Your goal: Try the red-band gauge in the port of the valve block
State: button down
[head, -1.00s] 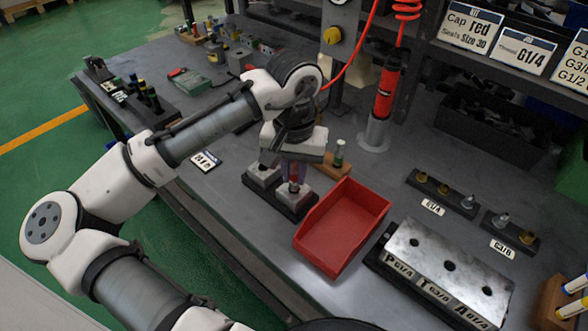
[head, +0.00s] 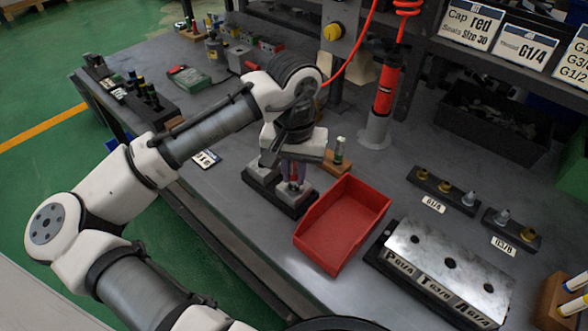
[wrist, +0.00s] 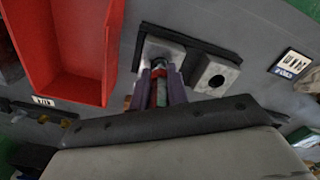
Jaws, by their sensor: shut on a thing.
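My gripper (head: 292,182) points down over the nearer of two grey blocks (head: 300,197) on a black base. In the wrist view its purple fingers (wrist: 160,88) are shut on the red-band gauge (wrist: 161,93), a slim piece showing red and green between them. The gauge's dark end is at the port of that block (wrist: 157,48). I cannot tell how deep it sits, as the fingers hide much of it. The other block (wrist: 224,68) has an open, empty round port.
A red tray (head: 341,222) stands close to the right of the blocks. A wooden stand (head: 335,165) with a green-banded piece is behind. A large steel block (head: 450,268) with three holes and plug racks (head: 445,192) are farther right.

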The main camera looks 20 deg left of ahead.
jog(key=shift+f, duration=0.3)
dwell(0.4)
jog(key=shift+r, duration=0.15)
dwell(1.0)
jog(key=shift+r+p, duration=2.9)
jog(key=shift+p, duration=0.05)
